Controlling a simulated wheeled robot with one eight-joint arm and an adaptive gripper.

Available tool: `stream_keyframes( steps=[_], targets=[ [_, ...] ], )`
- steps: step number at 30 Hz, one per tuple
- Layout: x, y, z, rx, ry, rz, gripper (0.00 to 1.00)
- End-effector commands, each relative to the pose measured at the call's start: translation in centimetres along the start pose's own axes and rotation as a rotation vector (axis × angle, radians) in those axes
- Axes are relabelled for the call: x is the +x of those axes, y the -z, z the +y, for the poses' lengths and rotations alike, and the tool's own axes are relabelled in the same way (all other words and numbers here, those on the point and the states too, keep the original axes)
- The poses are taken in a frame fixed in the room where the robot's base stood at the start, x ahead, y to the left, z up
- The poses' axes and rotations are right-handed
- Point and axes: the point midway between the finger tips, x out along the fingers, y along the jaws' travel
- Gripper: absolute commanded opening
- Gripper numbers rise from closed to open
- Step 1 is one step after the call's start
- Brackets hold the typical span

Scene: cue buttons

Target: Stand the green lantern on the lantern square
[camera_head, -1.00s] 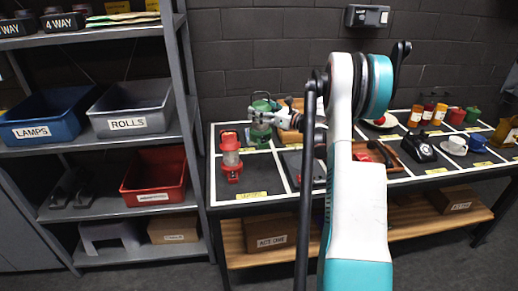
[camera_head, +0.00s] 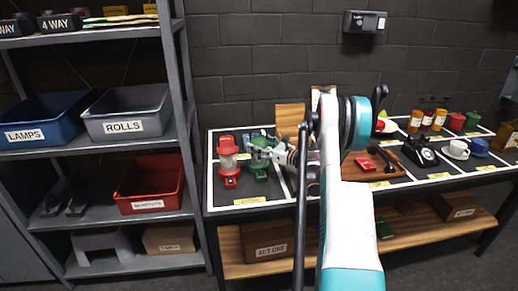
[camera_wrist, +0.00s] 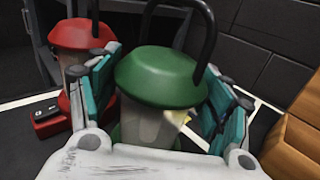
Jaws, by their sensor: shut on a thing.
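The green lantern (camera_head: 260,158) is upright at the left end of the table, just right of the red lantern (camera_head: 228,163). My gripper (camera_head: 268,152) is shut on its upper body from the right. In the wrist view, the green lantern's domed cap and dark handle (camera_wrist: 160,72) sit between the teal finger pads, with the red lantern (camera_wrist: 80,35) to its left. Both are by a white-lined square with a yellow label (camera_head: 250,200) at its front edge; I cannot read the label. Whether the green lantern's base touches the table is unclear.
A wooden box (camera_head: 290,116) stands behind, to the right. A small black item (camera_wrist: 35,108) lies by the red lantern in the wrist view. Farther right are a tray (camera_head: 378,174), a black telephone (camera_head: 420,152) and cups. A shelf rack (camera_head: 190,110) stands close on the left.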

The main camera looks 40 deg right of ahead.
Motion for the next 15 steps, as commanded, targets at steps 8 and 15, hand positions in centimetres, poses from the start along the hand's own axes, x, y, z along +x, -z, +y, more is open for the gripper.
stream_keyframes(
  steps=[8,15],
  targets=[
    [-0.01,0.12,0.00,0.001,0.000,-0.001,0.07],
    [-0.01,0.39,0.00,0.000,0.000,0.000,0.92]
  ],
)
